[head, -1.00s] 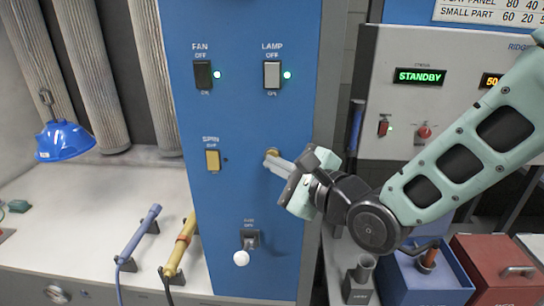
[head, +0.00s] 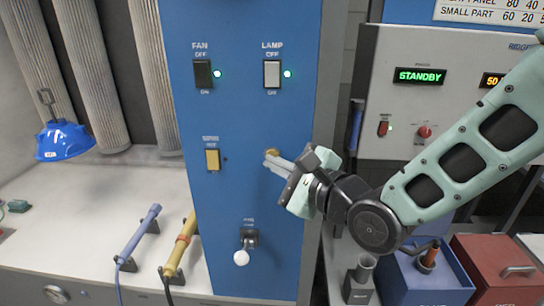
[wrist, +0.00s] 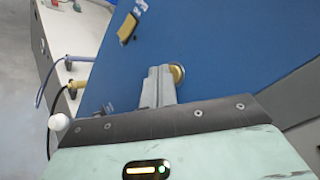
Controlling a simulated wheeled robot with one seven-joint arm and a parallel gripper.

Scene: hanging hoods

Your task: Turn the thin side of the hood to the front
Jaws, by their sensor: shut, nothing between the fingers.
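The blue hood (head: 66,144) hangs from a hook at the left of the head view, above the pale bench. A small pale mark shows low on its left part. My gripper (head: 268,158) is shut and empty at the blue control panel (head: 235,215). Its fingertips are at a round brass button (head: 272,153), which they partly cover. In the wrist view the closed fingers (wrist: 158,85) overlap the left side of the brass button (wrist: 178,73); I cannot tell whether they touch it. The yellow SPIN switch (head: 212,159) is left of the fingers, with a dark indicator beside it.
A white-knobbed lever (head: 241,258) sticks out below my gripper. Blue (head: 138,236) and yellow (head: 181,246) tools rest on the bench. Boxes stand at lower right.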

